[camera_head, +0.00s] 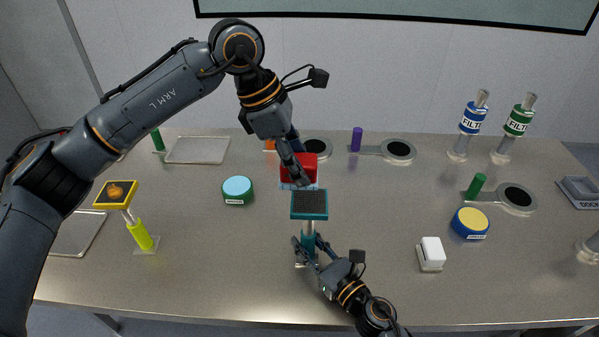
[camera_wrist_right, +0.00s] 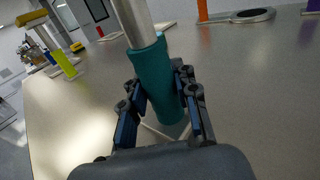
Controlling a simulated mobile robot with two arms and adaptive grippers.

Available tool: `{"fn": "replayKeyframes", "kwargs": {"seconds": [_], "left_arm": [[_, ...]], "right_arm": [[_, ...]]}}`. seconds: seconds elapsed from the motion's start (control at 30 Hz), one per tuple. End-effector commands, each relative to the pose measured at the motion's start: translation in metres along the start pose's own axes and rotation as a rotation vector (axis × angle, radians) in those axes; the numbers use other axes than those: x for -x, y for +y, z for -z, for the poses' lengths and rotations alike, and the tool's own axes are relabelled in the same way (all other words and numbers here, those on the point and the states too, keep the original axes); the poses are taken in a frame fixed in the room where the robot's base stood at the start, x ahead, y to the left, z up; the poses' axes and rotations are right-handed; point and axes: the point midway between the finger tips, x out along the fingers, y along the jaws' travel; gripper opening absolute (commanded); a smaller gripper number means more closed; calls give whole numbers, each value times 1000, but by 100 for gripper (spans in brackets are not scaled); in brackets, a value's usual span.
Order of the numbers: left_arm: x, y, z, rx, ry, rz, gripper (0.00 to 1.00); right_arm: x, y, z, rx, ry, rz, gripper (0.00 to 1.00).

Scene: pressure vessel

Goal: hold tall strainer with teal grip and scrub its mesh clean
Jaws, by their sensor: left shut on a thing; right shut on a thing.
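The tall strainer has a teal-framed head with dark mesh (camera_head: 309,205) and a teal grip (camera_wrist_right: 156,75) below a metal stem. It looks upright over a small base plate. My right gripper (camera_head: 309,243) is shut around the teal grip; its fingers flank the grip in the right wrist view (camera_wrist_right: 165,105). My left gripper (camera_head: 297,172) points down and is shut on a red scrubber (camera_head: 312,164) with a pale underside. The scrubber shows just behind and above the mesh; whether they touch is unclear. My left fingers partly hide the scrubber.
A yellow strainer (camera_head: 117,194) with an orange-brown patch and lime grip stands left. A teal round tin (camera_head: 237,190), a blue-yellow tin (camera_head: 470,222) and a white block (camera_head: 432,252) sit nearby. The front table area is mostly clear.

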Motion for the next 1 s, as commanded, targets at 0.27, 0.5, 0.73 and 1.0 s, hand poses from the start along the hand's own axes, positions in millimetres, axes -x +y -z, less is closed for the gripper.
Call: {"fn": "replayKeyframes", "kwargs": {"seconds": [0.27, 0.5, 0.73, 1.0], "left_arm": [[23, 0, -10, -1, -1, -1, 11], [28, 0, -12, -1, -1, 0, 11], [28, 0, -12, -1, -1, 0, 11], [28, 0, -12, -1, -1, 0, 11]], "right_arm": [[0, 0, 0, 0, 0, -1, 0], [0, 0, 0, 0, 0, -1, 0], [0, 0, 0, 0, 0, -1, 0], [0, 0, 0, 0, 0, -1, 56]]}}
